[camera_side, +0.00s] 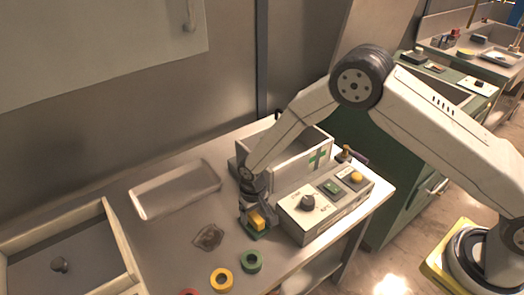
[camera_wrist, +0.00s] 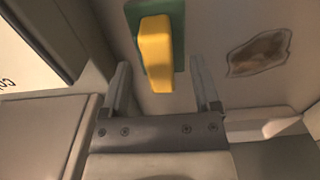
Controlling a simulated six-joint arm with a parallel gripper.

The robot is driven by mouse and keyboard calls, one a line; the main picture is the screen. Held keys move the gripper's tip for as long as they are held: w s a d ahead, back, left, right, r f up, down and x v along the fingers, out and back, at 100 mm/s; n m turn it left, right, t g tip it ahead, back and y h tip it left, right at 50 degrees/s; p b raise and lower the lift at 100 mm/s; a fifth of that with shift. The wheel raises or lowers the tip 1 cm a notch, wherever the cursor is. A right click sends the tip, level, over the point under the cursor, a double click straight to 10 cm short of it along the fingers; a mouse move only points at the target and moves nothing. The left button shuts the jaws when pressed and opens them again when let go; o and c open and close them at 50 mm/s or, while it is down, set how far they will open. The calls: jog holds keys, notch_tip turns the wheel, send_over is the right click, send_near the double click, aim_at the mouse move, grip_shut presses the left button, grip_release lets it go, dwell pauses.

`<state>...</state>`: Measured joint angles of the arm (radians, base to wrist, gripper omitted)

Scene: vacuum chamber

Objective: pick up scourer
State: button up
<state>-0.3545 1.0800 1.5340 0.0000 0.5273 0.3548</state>
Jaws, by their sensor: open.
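The scourer (camera_side: 257,222) shows as a yellow block on a flat green pad, on the bench beside the control box. In the wrist view the scourer (camera_wrist: 157,52) is at the top middle, with its yellow end reaching down toward the space between my fingers. My gripper (camera_side: 250,213) points down at the scourer and partly hides it in the side view. In the wrist view my gripper (camera_wrist: 160,85) has its two fingers apart, one on each side of the yellow part. No clear contact shows.
The control box (camera_side: 312,207) stands close on the right, with a white first-aid box (camera_side: 290,165) behind. A metal tray (camera_side: 175,190), a brown flat patch (camera_side: 208,237), a yellow ring (camera_side: 221,279) and a green ring (camera_side: 251,261) lie left and front. An open-topped box (camera_side: 122,245) is far left.

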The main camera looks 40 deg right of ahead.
jog(key=shift+f, duration=1.2)
grip_shut()
